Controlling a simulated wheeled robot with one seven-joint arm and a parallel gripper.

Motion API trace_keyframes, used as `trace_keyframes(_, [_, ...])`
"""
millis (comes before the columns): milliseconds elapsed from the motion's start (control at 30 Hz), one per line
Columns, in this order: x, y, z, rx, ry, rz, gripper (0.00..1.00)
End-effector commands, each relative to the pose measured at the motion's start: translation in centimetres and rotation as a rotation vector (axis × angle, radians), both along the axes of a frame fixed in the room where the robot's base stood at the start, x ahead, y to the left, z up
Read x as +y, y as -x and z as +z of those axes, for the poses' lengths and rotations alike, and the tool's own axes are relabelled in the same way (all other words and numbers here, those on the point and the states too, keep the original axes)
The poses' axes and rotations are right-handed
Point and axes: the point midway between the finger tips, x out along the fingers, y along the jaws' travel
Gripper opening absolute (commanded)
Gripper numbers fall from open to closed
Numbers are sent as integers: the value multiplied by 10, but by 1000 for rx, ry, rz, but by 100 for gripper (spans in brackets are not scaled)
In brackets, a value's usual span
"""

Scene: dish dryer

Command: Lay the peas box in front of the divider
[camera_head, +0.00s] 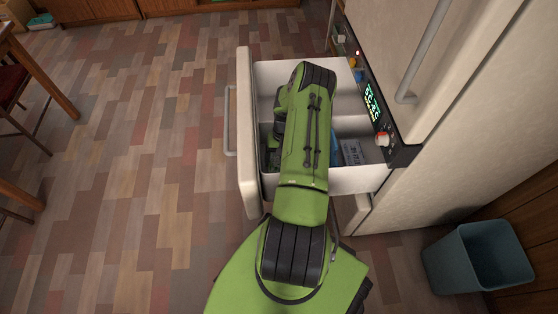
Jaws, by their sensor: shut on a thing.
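My green arm reaches over an open white drawer (325,182), and its wrist bends down into the near compartment. My gripper (270,146) shows only as a dark part left of the arm, low in the drawer. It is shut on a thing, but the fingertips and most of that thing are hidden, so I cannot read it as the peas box. A white divider (350,125) crosses the drawer, partly behind my arm. A pale box with print (352,152) and a blue item (335,150) lie in the near compartment, right of my arm.
The drawer's front panel (247,130) with its handle (229,125) is on the left. A control panel (372,100) with knobs runs along the right side. The visible part of the far compartment looks empty. A blue-grey bin (478,258) stands on the floor at right.

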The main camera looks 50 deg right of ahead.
Motion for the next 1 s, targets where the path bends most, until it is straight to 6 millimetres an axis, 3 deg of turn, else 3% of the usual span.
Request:
trace_keyframes(100, [0,0,0,1,-1,0,23])
trace_keyframes(133, [0,0,-1,1,-1,0,79])
trace_keyframes(267, [0,0,0,1,-1,0,99])
trace_keyframes(567, [-1,0,7,0,0,0,100])
trace_keyframes(900, [-24,-5,91,-2,2,1,100])
trace_keyframes(1000, [-29,-6,107,0,2,-1,100])
